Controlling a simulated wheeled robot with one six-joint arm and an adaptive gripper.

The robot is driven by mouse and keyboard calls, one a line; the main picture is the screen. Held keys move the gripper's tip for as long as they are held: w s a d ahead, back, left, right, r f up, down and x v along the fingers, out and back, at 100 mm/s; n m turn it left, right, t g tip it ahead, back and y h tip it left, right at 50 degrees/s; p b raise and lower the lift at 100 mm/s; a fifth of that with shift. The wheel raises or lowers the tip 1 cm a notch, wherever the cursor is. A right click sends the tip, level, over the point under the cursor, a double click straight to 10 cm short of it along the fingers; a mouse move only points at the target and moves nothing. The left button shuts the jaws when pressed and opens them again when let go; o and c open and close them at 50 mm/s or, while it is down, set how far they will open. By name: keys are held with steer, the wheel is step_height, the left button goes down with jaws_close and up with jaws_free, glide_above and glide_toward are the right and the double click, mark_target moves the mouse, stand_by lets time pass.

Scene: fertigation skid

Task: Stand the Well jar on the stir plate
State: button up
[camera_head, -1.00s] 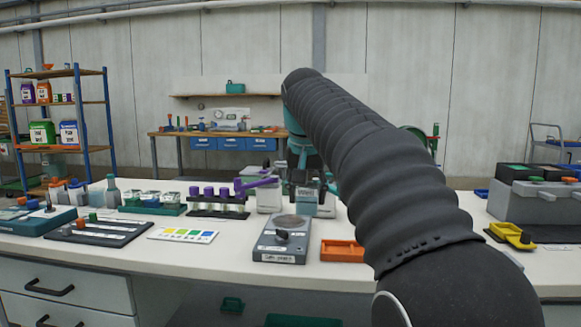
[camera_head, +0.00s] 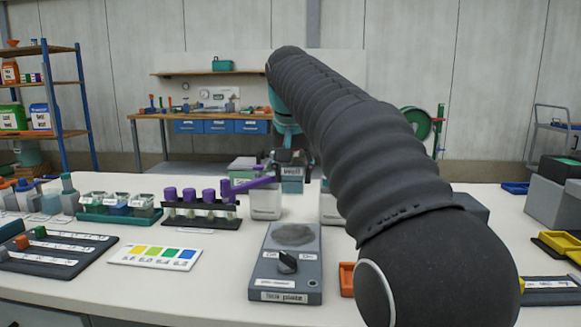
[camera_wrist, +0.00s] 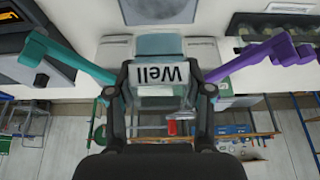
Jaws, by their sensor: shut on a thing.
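The Well jar (camera_wrist: 163,75) is in my gripper (camera_wrist: 160,95) in the wrist view, its white label upside down in the picture. My gripper is shut on it. In the head view, the jar (camera_head: 292,184) shows small beyond the stir plate, and my arm partly covers this area. I cannot tell whether it is clear of the bench. The stir plate (camera_head: 287,262) is a grey box with a round top disc and a dark knob, near the bench's front edge. Its disc looks empty. My gripper is behind the plate, apart from it.
A purple arm-like piece (camera_head: 248,184) sticks out left of my gripper. A white container (camera_head: 266,204) and a rack with purple tops (camera_head: 200,210) stand left of it. A colour card (camera_head: 155,252) lies left of the plate. An orange tray (camera_head: 346,278) is right of it.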

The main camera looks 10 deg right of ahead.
mark_target(294, 186)
step_height(294, 186, down, 2)
steer(key=shift+d+f, duration=0.1)
steer(key=shift+f, duration=0.1)
steer(key=shift+f+b, duration=3.05)
steer(key=shift+f, duration=0.65)
steer(key=o, duration=1.3)
steer(key=shift+s, duration=0.1)
steer(key=shift+r, duration=0.1)
step_height(294, 186, up, 6)
steer(key=p, duration=0.6)
steer(key=shift+r, duration=1.4)
